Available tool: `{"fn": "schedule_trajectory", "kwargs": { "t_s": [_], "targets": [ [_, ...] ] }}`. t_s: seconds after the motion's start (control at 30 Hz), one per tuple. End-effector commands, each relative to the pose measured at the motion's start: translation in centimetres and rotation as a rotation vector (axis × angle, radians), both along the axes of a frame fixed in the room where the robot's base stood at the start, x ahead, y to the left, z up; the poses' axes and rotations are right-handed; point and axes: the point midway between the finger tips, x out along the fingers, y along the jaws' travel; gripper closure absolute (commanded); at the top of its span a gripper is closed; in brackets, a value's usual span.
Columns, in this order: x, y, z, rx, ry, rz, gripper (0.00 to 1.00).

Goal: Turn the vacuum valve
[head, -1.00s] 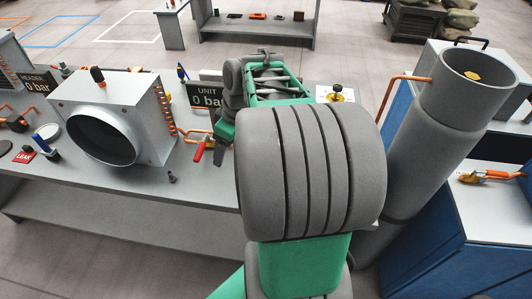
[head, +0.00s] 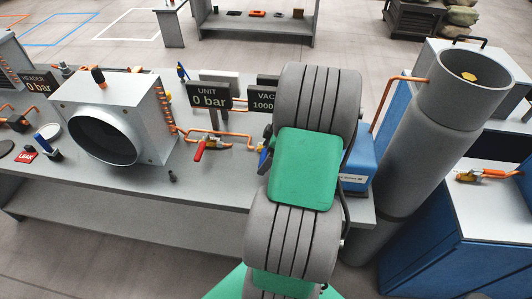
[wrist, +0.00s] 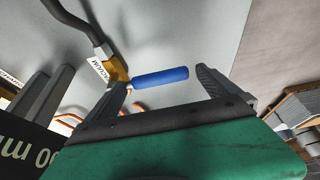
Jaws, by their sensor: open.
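The vacuum valve shows in the wrist view, with a brass body (wrist: 117,69), a tag reading VACUUM and a blue lever handle (wrist: 160,77). My gripper (wrist: 159,82) is open, with one dark finger on each side of the handle's length. The handle lies across the gap between the fingertips; I cannot tell whether either finger touches it. In the head view my arm hides most of the gripper and the valve.
A red-handled valve (head: 203,148) sits on the pipe to the left. A UNIT 0 bar sign (head: 208,97) and a partly covered VAC sign (head: 264,97) stand behind. A blue box (head: 359,172) is right of my arm, with a tall grey cylinder (head: 420,140) beyond.

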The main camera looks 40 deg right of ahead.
Motion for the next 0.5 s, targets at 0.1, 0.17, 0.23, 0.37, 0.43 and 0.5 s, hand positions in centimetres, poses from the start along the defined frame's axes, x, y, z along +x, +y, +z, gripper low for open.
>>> {"fn": "schedule_trajectory", "kwargs": {
  "t_s": [0.1, 0.17, 0.23, 0.37, 0.43, 0.5],
  "targets": [
    [0.01, -0.01, 0.00, 0.000, 0.000, 0.000, 0.00],
    [0.00, -0.01, 0.01, 0.000, 0.000, 0.000, 0.02],
    [0.00, 0.00, 0.02, 0.000, 0.000, 0.000, 0.08],
    [0.01, 0.00, 0.04, 0.000, 0.000, 0.000, 0.19],
    [0.01, 0.00, 0.04, 0.000, 0.000, 0.000, 0.25],
    [0.00, 0.01, 0.04, 0.000, 0.000, 0.000, 0.30]
  ]
}}
